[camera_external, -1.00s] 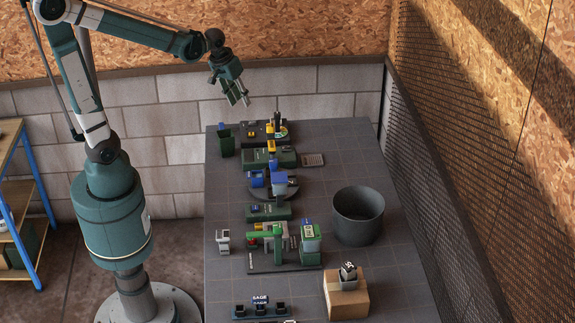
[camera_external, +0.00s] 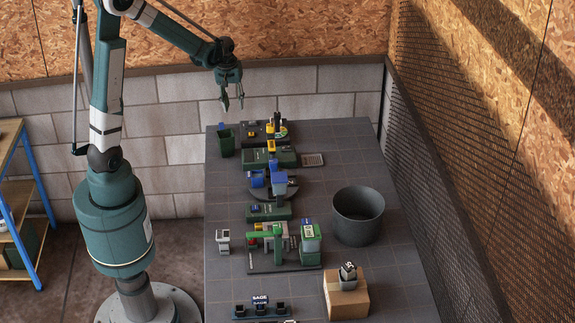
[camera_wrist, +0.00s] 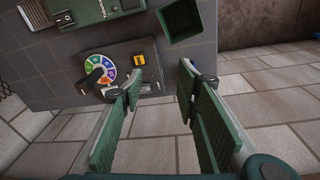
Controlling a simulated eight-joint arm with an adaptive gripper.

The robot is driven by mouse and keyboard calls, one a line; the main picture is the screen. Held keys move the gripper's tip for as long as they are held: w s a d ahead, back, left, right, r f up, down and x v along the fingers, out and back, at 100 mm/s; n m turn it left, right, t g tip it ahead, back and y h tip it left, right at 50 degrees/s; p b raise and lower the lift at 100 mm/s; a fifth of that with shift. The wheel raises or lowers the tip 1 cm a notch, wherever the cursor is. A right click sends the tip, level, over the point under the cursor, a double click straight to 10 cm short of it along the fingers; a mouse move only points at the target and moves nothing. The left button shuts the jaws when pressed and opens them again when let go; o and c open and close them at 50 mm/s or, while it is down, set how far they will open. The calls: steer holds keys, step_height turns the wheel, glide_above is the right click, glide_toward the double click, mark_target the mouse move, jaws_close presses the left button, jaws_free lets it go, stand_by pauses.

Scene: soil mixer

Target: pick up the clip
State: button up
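I cannot tell for certain which small part is the clip. My gripper (camera_external: 233,104) hangs above the far left end of the table, fingers pointing down. In the wrist view my gripper (camera_wrist: 160,84) is open, with two green-padded fingers well apart and nothing held between them. A dark panel (camera_wrist: 118,62) with a coloured dial (camera_wrist: 100,68) and a small yellow piece (camera_wrist: 138,58) lies beyond the fingers. The left finger hides part of its lower edge. The panel also shows in the external view (camera_external: 250,130), below and right of my gripper.
A green open bin (camera_external: 227,145) stands beside the panel and shows in the wrist view (camera_wrist: 180,18). Green stations (camera_external: 268,212) line the table. A large dark tub (camera_external: 358,215) and a cardboard box (camera_external: 346,300) stand on the right. A block wall (camera_external: 160,110) is behind.

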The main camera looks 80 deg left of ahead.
mark_target(222, 126)
steer(key=s+a+f+n, duration=0.1)
steer(key=s+a+f, duration=0.1)
steer(key=a+f, duration=0.1)
steer(key=s+a+f+n+b, duration=0.1)
steer(key=s+a+f, duration=0.1)
steer(key=a+f, duration=0.2)
steer(key=s+a+f+n+b, duration=0.1)
steer(key=s+a+f, duration=0.1)
steer(key=a+f, duration=0.2)
steer(key=shift+s+f+g+h, duration=0.15)
steer(key=shift+g+h, duration=0.25)
steer(key=shift+d, duration=0.1)
steer(key=shift+f, duration=1.3)
steer(key=shift+f+b, duration=0.1)
steer(key=shift+b, duration=0.2)
steer(key=shift+d+f+b, duration=0.1)
steer(key=shift+f+b, duration=0.5)
steer(key=shift+f, duration=1.9)
steer(key=c, duration=0.8)
